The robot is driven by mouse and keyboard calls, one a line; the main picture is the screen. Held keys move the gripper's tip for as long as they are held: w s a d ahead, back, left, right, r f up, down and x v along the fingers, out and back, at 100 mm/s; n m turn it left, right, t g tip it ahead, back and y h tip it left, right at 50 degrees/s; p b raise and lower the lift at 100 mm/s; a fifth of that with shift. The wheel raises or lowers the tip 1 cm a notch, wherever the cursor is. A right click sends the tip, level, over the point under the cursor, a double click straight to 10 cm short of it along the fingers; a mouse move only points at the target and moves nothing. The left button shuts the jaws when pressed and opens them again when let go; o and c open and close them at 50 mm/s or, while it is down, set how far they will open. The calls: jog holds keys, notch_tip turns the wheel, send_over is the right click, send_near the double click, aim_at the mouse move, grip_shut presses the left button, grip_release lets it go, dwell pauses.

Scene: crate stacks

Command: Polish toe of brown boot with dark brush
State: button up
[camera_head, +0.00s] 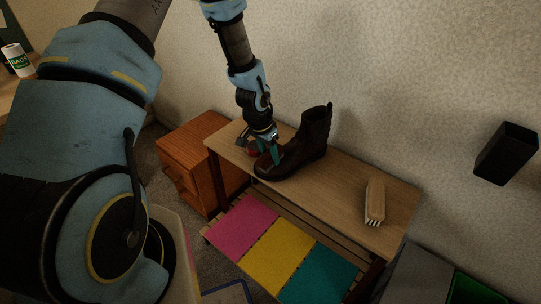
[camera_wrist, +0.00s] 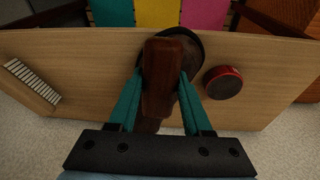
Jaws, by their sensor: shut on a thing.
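The brown boot (camera_head: 314,132) stands upright on a wooden bench, its toe towards the left front in the head view. My gripper (camera_head: 268,158) is over the toe, pointing down. In the wrist view its teal fingers are shut on the dark brush (camera_wrist: 160,82), which has a reddish-brown wooden back. The brush lies over the toe of the boot (camera_wrist: 195,60) and hides much of it. Its bristles are hidden, so I cannot tell whether they touch the leather.
A light wooden brush with pale bristles (camera_head: 375,201) lies on the bench (camera_head: 348,190) at the right. A round red-sided tin (camera_wrist: 223,82) sits beside the toe. A wooden drawer cabinet (camera_head: 190,150) stands left of the bench. A black wall box (camera_head: 507,153) hangs at the right.

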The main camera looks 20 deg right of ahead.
jog(key=shift+w+a+p, duration=0.2)
jog(key=shift+w, duration=1)
jog(key=shift+w+a+p, duration=0.15)
jog(key=shift+w, duration=1.05)
jog(key=shift+s+d, duration=0.2)
jog(key=shift+s, duration=1)
jog(key=shift+s+d+b, duration=0.15)
jog(key=shift+s+b, duration=0.1)
jog(key=shift+s, duration=0.65)
jog(key=shift+s+d+b, duration=0.1)
jog(key=shift+s+b, duration=0.1)
jog(key=shift+s, duration=0.7)
jog(key=shift+w+a+p, duration=0.2)
jog(key=shift+w+a, duration=0.05)
jog(key=shift+w, duration=1.25)
jog(key=shift+w+a+p, duration=0.2)
jog(key=shift+w, duration=1.3)
jog(key=p+v, duration=0.4)
jog(key=v, duration=0.2)
jog(key=shift+r, duration=0.1)
jog(key=shift+p+v, duration=1.25)
jog(key=shift+v, duration=0.2)
